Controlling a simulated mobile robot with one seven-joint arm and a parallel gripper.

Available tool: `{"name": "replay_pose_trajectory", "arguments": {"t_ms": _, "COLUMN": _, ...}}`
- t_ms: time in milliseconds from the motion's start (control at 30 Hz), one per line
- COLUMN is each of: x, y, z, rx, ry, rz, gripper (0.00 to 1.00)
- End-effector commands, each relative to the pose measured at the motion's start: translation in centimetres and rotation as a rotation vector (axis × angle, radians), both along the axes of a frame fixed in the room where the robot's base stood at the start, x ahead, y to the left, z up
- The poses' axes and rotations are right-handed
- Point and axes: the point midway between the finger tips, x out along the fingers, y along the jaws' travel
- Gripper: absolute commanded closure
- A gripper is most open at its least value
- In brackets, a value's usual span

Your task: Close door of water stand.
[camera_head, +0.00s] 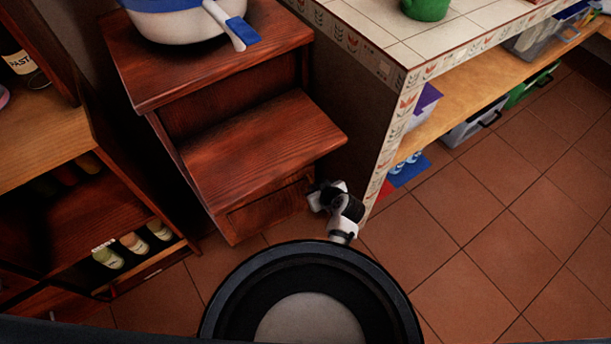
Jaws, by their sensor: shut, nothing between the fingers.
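The water stand (222,46) is a dark reddish wood cabinet left of centre, with a white and blue vessel (195,22) on its top. A wooden slab (262,135) juts forward below the top, with a dark gap between them. Under the slab is a framed wooden panel (270,207); I cannot tell for certain which part is the door or how far open it stands. My gripper (319,196), small and black and white, is shut and empty beside the right end of that panel. I cannot tell whether it touches it.
A tiled counter (376,22) with a wooden shelf (466,92) and bins stands close on the right. A shelf unit (55,150) with jars is at left. The tiled floor (500,215) is clear at lower right.

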Motion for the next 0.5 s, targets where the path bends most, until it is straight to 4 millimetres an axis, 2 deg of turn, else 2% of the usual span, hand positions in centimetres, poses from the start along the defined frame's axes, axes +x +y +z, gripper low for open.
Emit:
{"name": "replay_pose_trajectory", "arguments": {"t_ms": 133, "x": 2.0, "y": 1.2, "z": -2.1, "rx": 0.0, "ry": 0.001, "rz": 0.002, "gripper": 1.0}}
{"name": "replay_pose_trajectory", "arguments": {"t_ms": 300, "x": 4.1, "y": 2.4, "z": -1.7, "rx": -0.002, "ry": -0.001, "rz": 0.002, "gripper": 1.0}}
{"name": "replay_pose_trajectory", "arguments": {"t_ms": 500, "x": 5.1, "y": 3.0, "z": -1.8, "rx": -0.001, "ry": 0.0, "rz": 0.001, "gripper": 1.0}}
